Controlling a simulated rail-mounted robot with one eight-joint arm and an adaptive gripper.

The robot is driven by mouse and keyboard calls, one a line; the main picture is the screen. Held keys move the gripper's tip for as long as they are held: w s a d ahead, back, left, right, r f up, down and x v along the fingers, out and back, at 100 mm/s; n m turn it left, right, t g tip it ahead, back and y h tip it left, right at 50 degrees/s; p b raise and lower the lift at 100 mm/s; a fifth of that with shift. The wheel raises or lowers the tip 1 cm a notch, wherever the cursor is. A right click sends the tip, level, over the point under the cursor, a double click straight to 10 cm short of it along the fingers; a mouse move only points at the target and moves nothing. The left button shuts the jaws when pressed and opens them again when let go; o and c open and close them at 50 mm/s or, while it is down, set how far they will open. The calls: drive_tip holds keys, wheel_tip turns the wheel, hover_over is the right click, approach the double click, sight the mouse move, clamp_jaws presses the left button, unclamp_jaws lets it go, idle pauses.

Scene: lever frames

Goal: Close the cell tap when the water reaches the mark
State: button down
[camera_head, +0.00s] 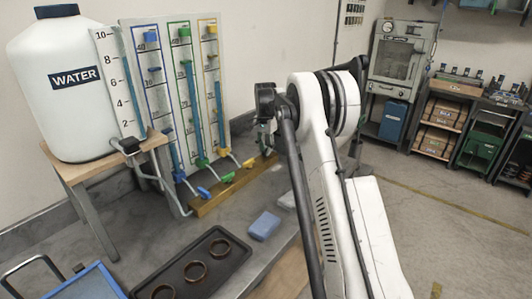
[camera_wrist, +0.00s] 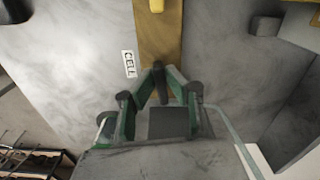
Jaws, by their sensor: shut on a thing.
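In the wrist view my gripper (camera_wrist: 163,76) is shut on a dark tap lever (camera_wrist: 162,88) above a yellow-brown strip. A white label reading CELL (camera_wrist: 129,64) lies just left of it. In the head view my gripper (camera_head: 266,137) is mostly hidden behind my arm, and the cell tap cannot be made out there. The gauge board (camera_head: 163,110) has three tubes with blue water, framed in blue, green and yellow, with coloured markers. I cannot tell which level belongs to the cell.
A white WATER tank (camera_head: 57,110) with a side scale stands on a wooden stand at left. Blue (camera_head: 204,192), green (camera_head: 228,177) and yellow (camera_head: 249,163) tap handles line the wooden strip. A blue block (camera_head: 265,225) and a black tray with rings (camera_head: 228,265) lie in front.

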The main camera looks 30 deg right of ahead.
sight(265, 150)
drive_tip(key=shift+m, duration=0.9)
drive_tip(key=c, duration=1.8)
unclamp_jaws()
wheel_tip(265, 150, up, 12)
drive_tip(key=shift+r, duration=0.1)
